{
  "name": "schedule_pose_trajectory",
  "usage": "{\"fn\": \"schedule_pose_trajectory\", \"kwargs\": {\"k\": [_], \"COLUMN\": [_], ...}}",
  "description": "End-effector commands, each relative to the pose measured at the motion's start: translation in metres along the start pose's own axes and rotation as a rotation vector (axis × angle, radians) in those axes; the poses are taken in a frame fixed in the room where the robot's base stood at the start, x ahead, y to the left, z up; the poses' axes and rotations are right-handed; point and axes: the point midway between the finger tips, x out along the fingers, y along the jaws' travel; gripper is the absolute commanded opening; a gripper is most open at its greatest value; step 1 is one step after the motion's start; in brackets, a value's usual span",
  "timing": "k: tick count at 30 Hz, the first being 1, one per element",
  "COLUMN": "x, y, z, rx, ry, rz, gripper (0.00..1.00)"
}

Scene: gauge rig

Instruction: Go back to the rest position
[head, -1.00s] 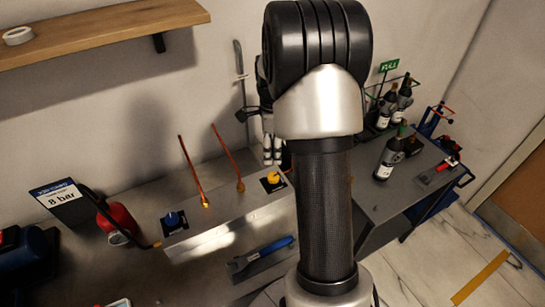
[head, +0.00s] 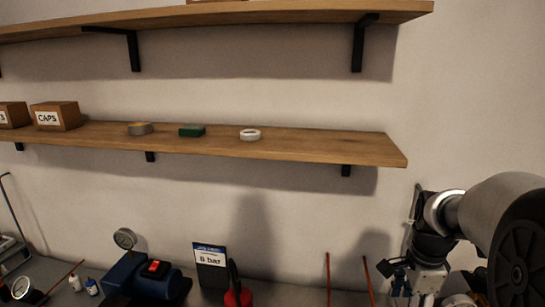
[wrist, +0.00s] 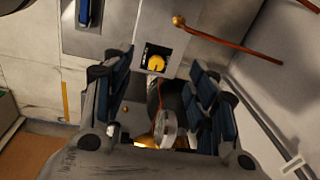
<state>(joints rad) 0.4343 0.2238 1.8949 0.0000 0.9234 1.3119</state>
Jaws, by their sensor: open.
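My gripper (head: 424,282) hangs at the lower right of the head view, in front of the wall, fingers pointing down. Its tips are near the lower picture edge. In the wrist view my gripper (wrist: 163,80) shows two dark blue padded fingers spread apart, so it is open. Nothing is clamped between the pads. A brass and silver part (wrist: 166,125) shows in the gap between the fingers; I cannot tell its distance. A yellow knob (wrist: 156,63) on a dark plate lies beyond the fingertips.
Copper rods (head: 368,280) rise left of my gripper. A "8 bar" sign (head: 210,268), a red bottle (head: 237,292) and a blue pump (head: 145,281) stand further left. A wooden shelf (head: 320,149) runs above. The wrist view shows a blue-handled tool (wrist: 84,12).

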Motion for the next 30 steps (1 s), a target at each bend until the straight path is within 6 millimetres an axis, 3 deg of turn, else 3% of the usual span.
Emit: {"fn": "schedule_pose_trajectory", "kwargs": {"k": [3, 9, 15, 18, 23, 30], "x": [-0.038, -0.076, -0.085, -0.082, -0.078, -0.077], "y": [0.031, 0.096, 0.164, 0.188, 0.207, 0.210], "z": [0.043, 0.098, 0.132, 0.140, 0.145, 0.146], "rx": [-0.320, -0.859, -1.355, -1.535, -1.693, -1.723], "ry": [0.013, 0.057, 0.126, 0.159, 0.192, 0.198], "rz": [-0.063, -0.159, -0.247, -0.277, -0.302, -0.305], "gripper": [0.53, 0.53, 0.53, 0.53, 0.53, 0.53]}}
